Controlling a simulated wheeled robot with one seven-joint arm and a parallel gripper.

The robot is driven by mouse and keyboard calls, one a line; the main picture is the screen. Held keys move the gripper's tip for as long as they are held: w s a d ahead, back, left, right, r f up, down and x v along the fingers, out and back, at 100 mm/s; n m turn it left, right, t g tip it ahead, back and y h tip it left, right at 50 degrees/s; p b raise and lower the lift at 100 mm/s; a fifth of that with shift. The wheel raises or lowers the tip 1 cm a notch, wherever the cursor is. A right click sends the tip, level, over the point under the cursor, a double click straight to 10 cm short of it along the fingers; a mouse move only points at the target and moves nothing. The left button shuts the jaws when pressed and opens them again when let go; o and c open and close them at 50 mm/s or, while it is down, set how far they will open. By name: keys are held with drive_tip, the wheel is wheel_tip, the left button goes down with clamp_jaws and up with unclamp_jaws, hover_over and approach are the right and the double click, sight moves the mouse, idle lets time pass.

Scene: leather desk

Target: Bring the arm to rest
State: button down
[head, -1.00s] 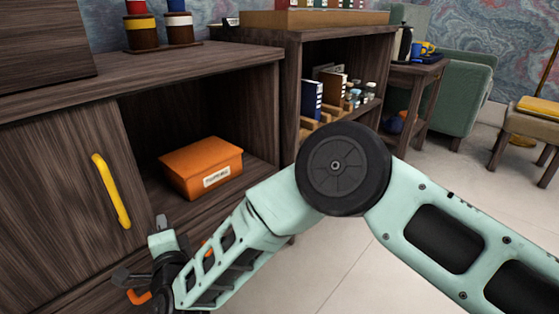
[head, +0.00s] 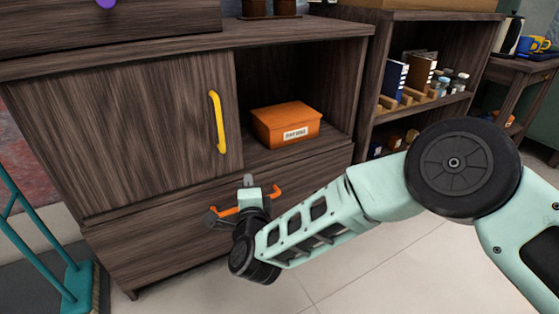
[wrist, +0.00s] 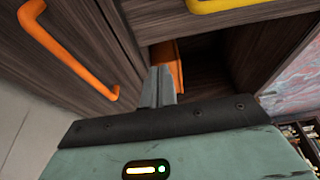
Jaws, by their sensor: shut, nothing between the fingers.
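My gripper (head: 249,181) is in front of the dark wood cabinet (head: 120,120), near the orange drawer handle (head: 226,211), which my wrist partly hides in the head view. In the wrist view my gripper (wrist: 158,72) has its two grey fingers together, with nothing between them. My arm reaches in from the right, bent at a large black joint. I cannot tell the exact gap between my gripper and the cabinet front.
The sliding door has a yellow handle (head: 217,122). An orange box (head: 286,124) sits in the open compartment beside it. A bookshelf (head: 371,103) stands to the right, and a teal stand (head: 78,284) at lower left. Pale floor (head: 345,255) is clear below my arm.

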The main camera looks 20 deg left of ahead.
drive_tip(key=s+d+r+n+g+y+p, duration=0.1)
drive_tip(key=s+d+r+n+g+p, duration=0.1)
drive_tip(key=s+d+r+n+g, duration=0.3)
drive_tip(key=r+n+g+y+p, duration=0.1)
drive_tip(key=r+n+g+p, duration=0.15)
drive_tip(key=r+n, duration=0.45)
drive_tip(key=s+d+r+n+g+h+p, duration=0.2)
drive_tip(key=s+d+r+g+h, duration=0.3)
drive_tip(key=d, duration=0.8)
drive_tip(key=s+d+n+h+p, duration=0.25)
drive_tip(key=s+d, duration=0.45)
drive_tip(key=d, duration=0.6)
drive_tip(key=s+d+r+n+g+h+p, duration=0.1)
drive_tip(key=s+d+r+n+g+h, duration=0.4)
drive_tip(key=d, duration=0.8)
wheel_tip(320, 180, up, 36)
drive_tip(key=s+m+t+y+p, duration=0.1)
drive_tip(key=m+t+p, duration=0.1)
drive_tip(key=p, duration=3.6)
drive_tip(key=shift+a, duration=0.35)
drive_tip(key=shift+f+m+t, duration=0.1)
drive_tip(key=shift+m+t, duration=0.15)
